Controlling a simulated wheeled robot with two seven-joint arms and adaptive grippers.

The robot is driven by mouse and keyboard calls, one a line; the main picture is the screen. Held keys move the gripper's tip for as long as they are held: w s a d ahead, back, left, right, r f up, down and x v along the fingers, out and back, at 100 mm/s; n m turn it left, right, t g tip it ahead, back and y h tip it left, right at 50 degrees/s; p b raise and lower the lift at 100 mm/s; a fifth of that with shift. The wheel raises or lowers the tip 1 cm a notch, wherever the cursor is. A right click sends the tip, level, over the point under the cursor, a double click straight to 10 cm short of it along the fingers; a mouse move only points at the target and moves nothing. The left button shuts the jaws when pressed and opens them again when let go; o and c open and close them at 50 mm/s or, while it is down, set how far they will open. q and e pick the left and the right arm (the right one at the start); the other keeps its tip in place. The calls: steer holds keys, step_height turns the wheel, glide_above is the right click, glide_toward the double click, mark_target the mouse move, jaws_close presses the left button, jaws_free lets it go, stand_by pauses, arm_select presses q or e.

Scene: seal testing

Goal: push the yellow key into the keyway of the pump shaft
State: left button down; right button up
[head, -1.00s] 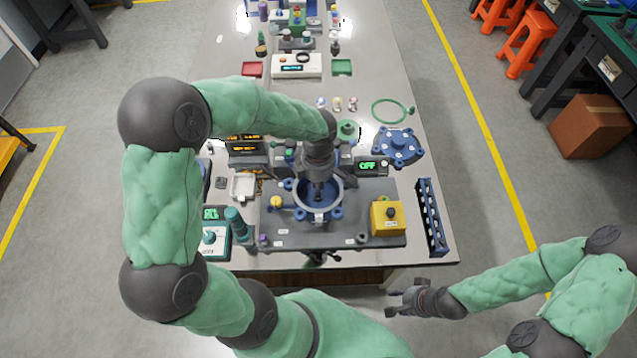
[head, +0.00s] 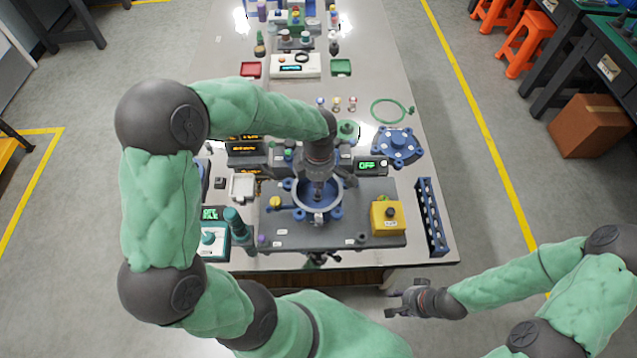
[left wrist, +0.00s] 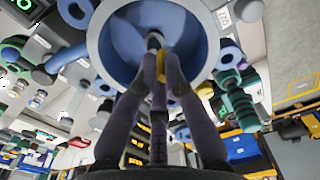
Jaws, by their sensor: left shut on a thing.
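The pump housing (head: 338,206) is a round grey-rimmed bowl with a blue inside, fixed on a dark plate. It also fills the top middle of the left wrist view (left wrist: 205,62). My left gripper (head: 318,190) points down into it. In the left wrist view its fingers (left wrist: 160,62) are shut on the small yellow key (left wrist: 161,68). The grey shaft end (left wrist: 155,40) shows right by the fingertips. The keyway is hidden, and I cannot tell whether the key touches it. My right gripper (head: 396,301) is empty and open, off the table's front edge.
A yellow box with a dark knob (head: 388,220) stands right of the housing, with a blue rack (head: 431,217) beyond. A teal device (head: 210,242) is at the left. A blue flanged cover (head: 397,146) and green ring (head: 389,111) lie behind on the right.

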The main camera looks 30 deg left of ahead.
arm_select(q)
steer(key=shift+f, duration=0.2)
steer(key=shift+f+b, duration=0.4)
steer(key=shift+b, duration=0.2)
steer(key=shift+f+b, duration=0.6)
steer(key=shift+b, duration=0.05)
steer(key=shift+r, duration=0.15)
steer(key=shift+r+p, duration=1.9)
steer(key=shift+r, duration=0.95)
